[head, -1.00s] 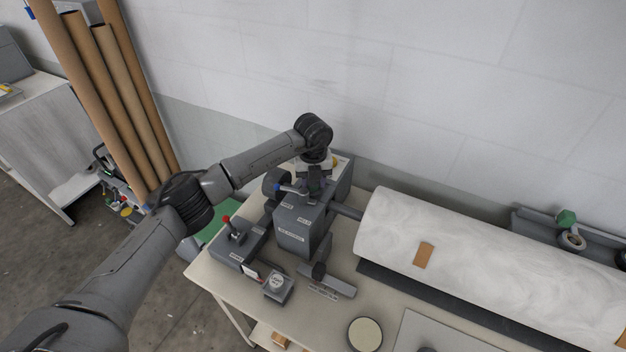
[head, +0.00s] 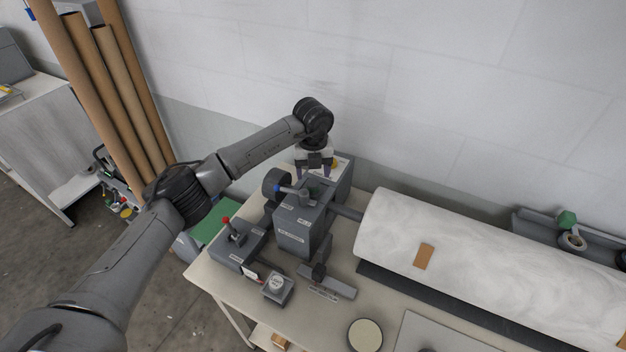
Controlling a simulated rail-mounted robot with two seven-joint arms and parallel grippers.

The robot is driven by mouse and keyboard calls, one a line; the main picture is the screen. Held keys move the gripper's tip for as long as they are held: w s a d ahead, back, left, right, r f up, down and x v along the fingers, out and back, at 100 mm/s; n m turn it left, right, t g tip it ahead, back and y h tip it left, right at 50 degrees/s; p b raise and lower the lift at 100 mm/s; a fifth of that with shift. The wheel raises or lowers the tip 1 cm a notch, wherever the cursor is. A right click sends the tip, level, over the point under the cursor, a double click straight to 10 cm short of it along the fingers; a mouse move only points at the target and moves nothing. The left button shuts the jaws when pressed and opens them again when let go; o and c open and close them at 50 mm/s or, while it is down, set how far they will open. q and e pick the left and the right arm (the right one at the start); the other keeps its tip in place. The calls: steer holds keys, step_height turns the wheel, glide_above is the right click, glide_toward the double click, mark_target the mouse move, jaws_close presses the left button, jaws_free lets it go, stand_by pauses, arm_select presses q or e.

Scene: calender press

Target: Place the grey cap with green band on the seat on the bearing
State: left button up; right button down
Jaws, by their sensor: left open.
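The grey bearing block (head: 297,233) stands on the table near its left end, with labels on its front and a shaft from its right side into the white roll. My left gripper (head: 313,173) is above and just behind the block's top, fingers pointing down and apart, with nothing seen between them. A small dark grey piece (head: 316,189) sits on the block's top below the fingers. I cannot make out a green band on it, so I cannot tell whether it is the cap or part of the seat. My right gripper is not in view.
A small gauge box (head: 278,288) is in front. The large white roll (head: 480,255) fills the table's right side. A wall stands close behind.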

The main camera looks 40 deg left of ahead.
mark_target(314, 181)
arm_select(q)
step_height(314, 181, up, 8)
steer(key=shift+f, duration=0.15)
steer(key=shift+w, duration=0.1)
stand_by(0.4)
